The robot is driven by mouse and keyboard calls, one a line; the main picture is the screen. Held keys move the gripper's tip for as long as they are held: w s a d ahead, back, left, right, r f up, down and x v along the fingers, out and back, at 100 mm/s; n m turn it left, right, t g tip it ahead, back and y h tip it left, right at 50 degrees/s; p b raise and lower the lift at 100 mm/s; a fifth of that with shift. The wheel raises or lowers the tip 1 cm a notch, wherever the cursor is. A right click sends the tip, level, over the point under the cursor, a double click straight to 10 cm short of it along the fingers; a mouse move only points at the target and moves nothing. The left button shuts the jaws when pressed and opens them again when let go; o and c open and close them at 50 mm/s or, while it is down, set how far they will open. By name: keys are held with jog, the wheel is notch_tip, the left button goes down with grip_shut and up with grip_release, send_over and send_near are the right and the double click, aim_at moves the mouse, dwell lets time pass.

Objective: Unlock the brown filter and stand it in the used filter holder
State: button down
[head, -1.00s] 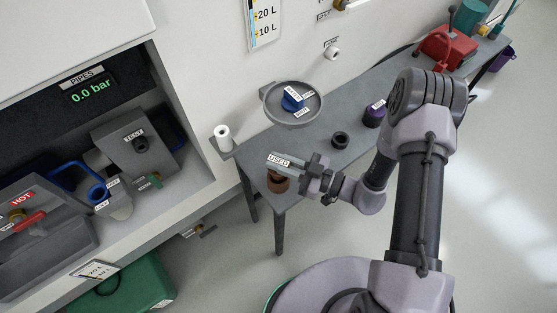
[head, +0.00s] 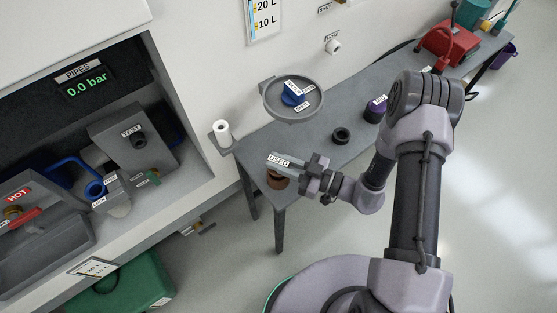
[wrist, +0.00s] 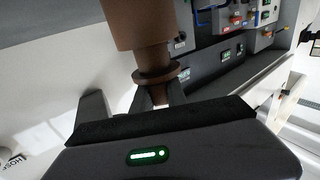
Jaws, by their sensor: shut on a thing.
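The brown filter (wrist: 138,22) fills the top middle of the wrist view, with a flanged neck below its wide body. My gripper (wrist: 145,100) is shut on that neck. In the head view my gripper (head: 297,168) is at the near left corner of the grey table, and a brown part (head: 277,182) shows just below its fingers. A white USED label (head: 279,160) is right at the fingers. The used filter holder itself is mostly hidden there, so I cannot tell whether the filter stands in it or is held above it.
The grey table (head: 300,150) carries a black ring (head: 341,136) and a purple filter (head: 376,108). A round grey tray (head: 270,103) with a blue part (head: 290,97) is on the wall side. A white roll (head: 222,132) stands left of the table. A red box (head: 446,49) is at the far end.

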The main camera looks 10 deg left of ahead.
jog(key=shift+f+b, duration=0.95)
jog(key=shift+f, duration=0.55)
jog(key=c, duration=1.3)
grip_release()
jog(key=shift+o, duration=0.2)
jog(key=shift+d, duration=0.1)
jog(key=s+d+p, duration=0.3)
jog(key=d, duration=1.4)
jog(key=shift+s, duration=0.1)
